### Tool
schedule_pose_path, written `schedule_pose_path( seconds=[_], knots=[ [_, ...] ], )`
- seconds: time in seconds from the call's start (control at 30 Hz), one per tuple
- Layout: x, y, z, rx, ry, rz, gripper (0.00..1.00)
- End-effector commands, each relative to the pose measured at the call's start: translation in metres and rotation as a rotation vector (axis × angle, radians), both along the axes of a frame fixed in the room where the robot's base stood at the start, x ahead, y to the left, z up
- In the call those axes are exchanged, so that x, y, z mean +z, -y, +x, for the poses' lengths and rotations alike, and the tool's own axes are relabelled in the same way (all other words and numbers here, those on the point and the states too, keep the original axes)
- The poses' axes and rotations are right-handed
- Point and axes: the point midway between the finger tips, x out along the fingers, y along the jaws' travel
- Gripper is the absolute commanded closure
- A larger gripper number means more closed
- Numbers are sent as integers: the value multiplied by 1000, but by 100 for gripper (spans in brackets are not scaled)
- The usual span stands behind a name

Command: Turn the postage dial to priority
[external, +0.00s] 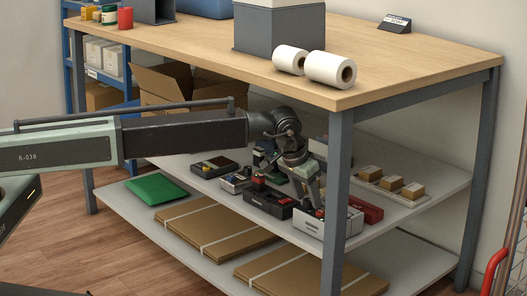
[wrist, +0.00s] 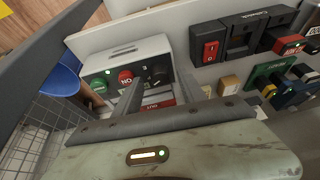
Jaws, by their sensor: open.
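In the wrist view a light grey control box (wrist: 125,58) carries a green button (wrist: 99,85), a red button (wrist: 126,77) and a black round knob (wrist: 158,73), which looks like the dial. I cannot read the dial's setting or any priority mark. My gripper (wrist: 161,84) is open, its two fingers on either side of the knob's lower part in the picture; I cannot tell whether they touch it. In the external view my gripper (external: 309,195) reaches down over the white-fronted box (external: 328,222) on the middle shelf; the dial is too small to make out there.
Other small devices share the shelf, including a black box with a red rocker switch (wrist: 208,50) and a green board (wrist: 272,78). Small cartons (external: 391,182) lie to the right. A table leg (external: 337,185) stands close to my gripper. The wooden tabletop (external: 420,60) is overhead.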

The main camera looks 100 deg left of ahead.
Motion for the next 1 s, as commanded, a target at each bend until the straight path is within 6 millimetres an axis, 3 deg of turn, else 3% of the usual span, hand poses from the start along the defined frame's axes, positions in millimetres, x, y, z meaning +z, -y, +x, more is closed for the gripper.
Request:
schedule_pose_path(
  seconds=[0.2,0.3,0.6,0.77,1.0],
  knots=[
    [54,14,-12,-2,-1,0,52],
    [41,39,-33,-3,0,0,52],
    [40,94,-76,-1,-1,0,52],
    [40,107,-84,-1,-1,0,52],
    [40,108,-84,0,-1,-1,52]
  ],
)
